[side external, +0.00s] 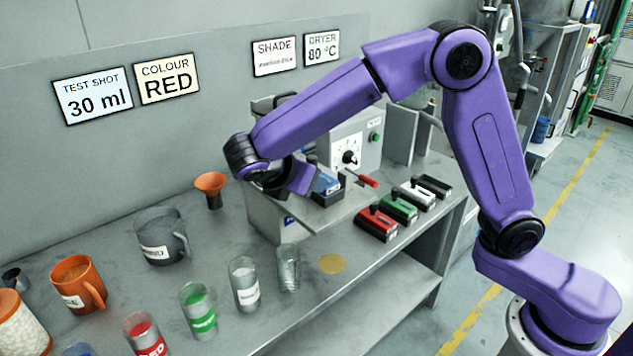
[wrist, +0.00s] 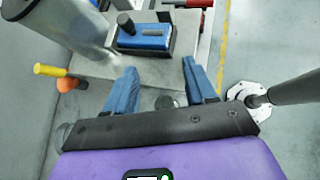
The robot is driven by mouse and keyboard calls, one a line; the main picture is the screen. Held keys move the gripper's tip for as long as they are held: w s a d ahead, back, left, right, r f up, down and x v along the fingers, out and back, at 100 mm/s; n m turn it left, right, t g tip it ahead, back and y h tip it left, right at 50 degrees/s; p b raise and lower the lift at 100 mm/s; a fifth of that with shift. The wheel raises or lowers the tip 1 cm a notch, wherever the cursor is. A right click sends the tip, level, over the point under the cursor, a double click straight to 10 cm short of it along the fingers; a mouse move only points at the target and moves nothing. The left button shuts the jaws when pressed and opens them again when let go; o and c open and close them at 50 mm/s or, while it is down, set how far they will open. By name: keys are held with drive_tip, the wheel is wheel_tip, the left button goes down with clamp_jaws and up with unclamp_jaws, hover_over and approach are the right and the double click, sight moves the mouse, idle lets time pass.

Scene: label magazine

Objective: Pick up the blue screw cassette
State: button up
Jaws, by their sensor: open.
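Red (side external: 377,223), green (side external: 398,208), white (side external: 417,196) and black (side external: 435,186) cassettes stand in a row to the right. A red-handled lever (side external: 366,181) is close to the blue cassette. An orange funnel (side external: 210,184), mugs and glasses stand left and in front.

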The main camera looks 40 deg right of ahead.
sight(310, 158)
drive_tip(key=w+a+r+n+h, duration=0.1)
drive_tip(key=w+a+h, duration=0.2)
drive_tip(key=w, duration=0.2)
drive_tip(key=shift+t, duration=0.5)
drive_tip(key=x, duration=1.7)
drive_tip(key=shift+s+d+r, duration=0.1)
drive_tip(key=shift+d, duration=0.4)
drive_tip(key=c, duration=1)
clamp_jaws()
